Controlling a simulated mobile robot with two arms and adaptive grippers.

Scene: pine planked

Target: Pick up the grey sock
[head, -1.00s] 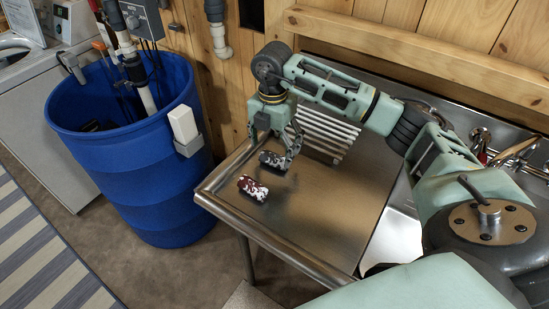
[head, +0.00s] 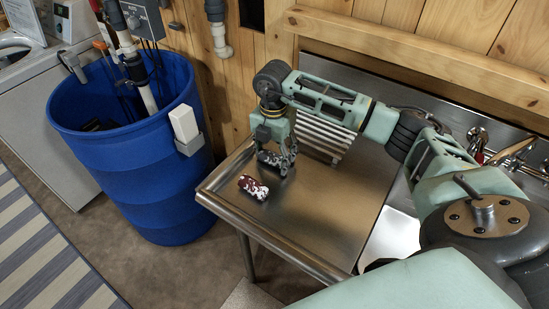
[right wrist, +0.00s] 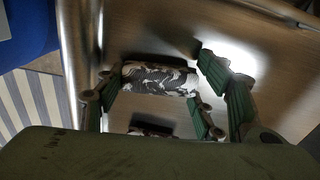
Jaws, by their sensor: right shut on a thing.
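The grey sock (head: 267,158), a rolled bundle with a black, grey and white pattern, is on the metal counter (head: 320,220). My right gripper (head: 278,163) points down over it and is shut on it. In the right wrist view the grey sock (right wrist: 160,78) lies across between the finger pads, at or very near the counter surface. The fingers hide part of it in the head view. A dark red and white rolled sock (head: 253,187) lies on the counter in front of it, outside the grip. My left gripper is not in view.
A white ribbed rack (head: 325,134) stands close behind the gripper. A blue barrel (head: 150,190) with pipes is left of the counter's raised metal rim (head: 275,245). A sink with a tap (head: 515,155) is at right. The counter's front middle is clear.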

